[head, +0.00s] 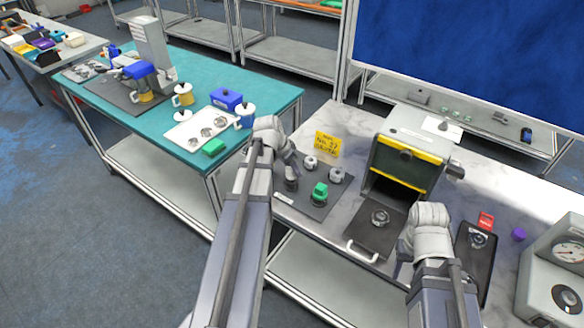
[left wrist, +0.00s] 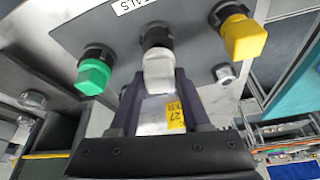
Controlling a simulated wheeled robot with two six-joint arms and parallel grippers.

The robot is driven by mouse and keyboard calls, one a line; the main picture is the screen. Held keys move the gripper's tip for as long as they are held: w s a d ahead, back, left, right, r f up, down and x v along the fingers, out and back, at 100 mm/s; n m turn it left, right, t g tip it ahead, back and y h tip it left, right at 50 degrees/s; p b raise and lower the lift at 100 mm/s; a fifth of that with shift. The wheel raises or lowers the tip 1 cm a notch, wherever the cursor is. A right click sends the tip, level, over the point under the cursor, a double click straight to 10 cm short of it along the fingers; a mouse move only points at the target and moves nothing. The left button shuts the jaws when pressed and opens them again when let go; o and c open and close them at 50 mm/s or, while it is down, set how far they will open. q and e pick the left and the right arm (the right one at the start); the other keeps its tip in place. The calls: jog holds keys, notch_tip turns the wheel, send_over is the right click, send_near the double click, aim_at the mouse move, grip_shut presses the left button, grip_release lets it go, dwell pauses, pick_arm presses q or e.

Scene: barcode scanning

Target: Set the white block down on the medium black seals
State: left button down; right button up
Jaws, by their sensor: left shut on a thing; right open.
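My left gripper (head: 290,172) is over the left part of the dark seals board (head: 310,208) and is shut on the white block. In the left wrist view the white block (left wrist: 159,72) sits between the fingers, its far end against or just over the middle black seal (left wrist: 155,36). I cannot tell whether they touch. A green block (left wrist: 94,74) stands on a black seal on one side, and a yellow block (left wrist: 243,38) on another black seal on the other side. In the head view the arm hides the white and yellow blocks. My right gripper (head: 401,262) is open and empty.
A black scale-like device (head: 476,262) lies beyond my right arm. A teal table (head: 270,92) is left.

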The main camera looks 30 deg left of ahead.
pick_arm(q)
jog(key=shift+f+b, duration=1.1)
dwell(0.7)
jog(key=shift+c, duration=1.4)
grip_release()
jog(key=shift+o, duration=0.3)
jog(key=shift+o, duration=1.1)
jog(key=shift+r, duration=0.15)
notch_tip(320, 180, up, 7)
jog(key=p, duration=0.7)
jog(key=shift+r+p, duration=0.2)
jog(key=shift+p, duration=0.2)
jog(key=shift+f, duration=0.1)
